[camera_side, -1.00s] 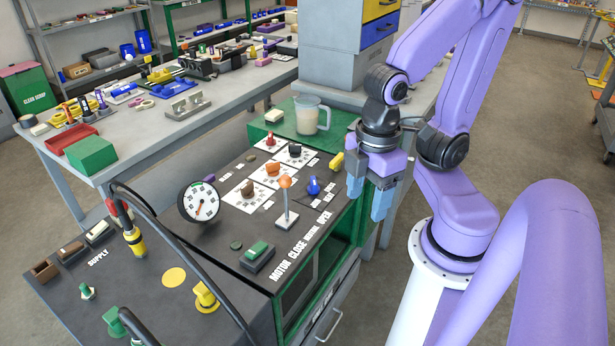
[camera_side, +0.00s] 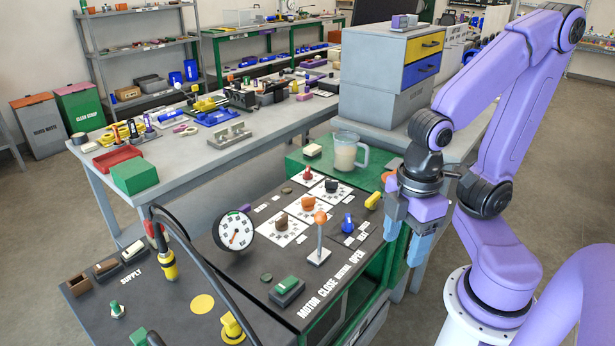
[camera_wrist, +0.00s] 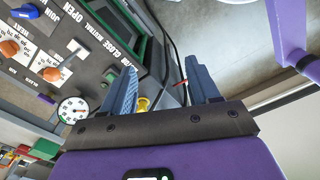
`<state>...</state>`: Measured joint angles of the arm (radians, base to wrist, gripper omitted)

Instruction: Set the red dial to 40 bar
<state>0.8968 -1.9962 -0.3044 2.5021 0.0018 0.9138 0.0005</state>
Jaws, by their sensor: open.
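The red dial (camera_side: 308,174) is a small red knob on a white scale card at the back of the dark cart panel in the side view. The brown dial (camera_side: 281,219), orange dial (camera_side: 308,203) and black dial (camera_side: 331,186) sit on similar cards near it. The round pressure gauge (camera_side: 235,231) stands to their left; it also shows in the wrist view (camera_wrist: 72,110). My gripper (camera_side: 405,238) hangs open and empty at the right edge of the cart, apart from the dials. Its fingers also show in the wrist view (camera_wrist: 160,85). The scale markings are too small to read.
A lever with an orange ball (camera_side: 320,217) stands up in front of the dials. A blue knob (camera_side: 347,223) and yellow handle (camera_side: 373,200) lie between them and my gripper. A jug (camera_side: 346,152) stands behind. A black hose (camera_side: 190,250) arches over the left panel.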

